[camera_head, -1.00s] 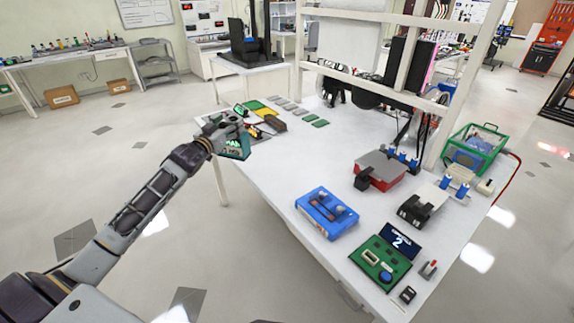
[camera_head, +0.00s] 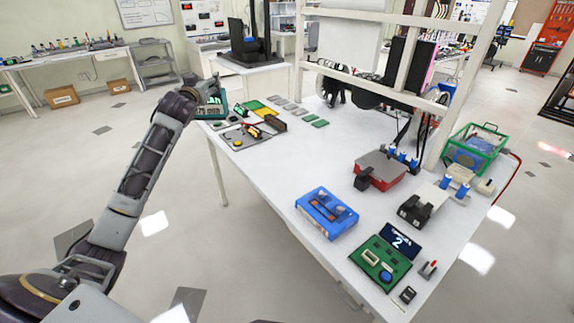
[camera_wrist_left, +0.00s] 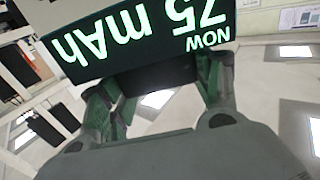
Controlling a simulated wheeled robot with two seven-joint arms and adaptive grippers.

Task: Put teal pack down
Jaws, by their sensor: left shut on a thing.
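The teal pack (camera_head: 210,110) is at the far left end of the white workbench (camera_head: 255,170) in the head view. My left gripper (camera_head: 207,94) is shut on it from above. In the left wrist view the pack (camera_wrist_left: 140,35) fills the top, with a lit display reading "75 mAh NOW" upside down. The fingers of the left gripper (camera_wrist_left: 155,85) are on either side of its dark lower part. I cannot tell whether the pack touches the bench. My right gripper is not in view.
A grey board with a yellow button (camera_head: 240,137) lies just in front of the pack. A yellow and green pad (camera_head: 260,108) and several small flat plates (camera_head: 290,105) lie to its right. A blue case (camera_head: 327,213) sits nearer me. The bench between is clear.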

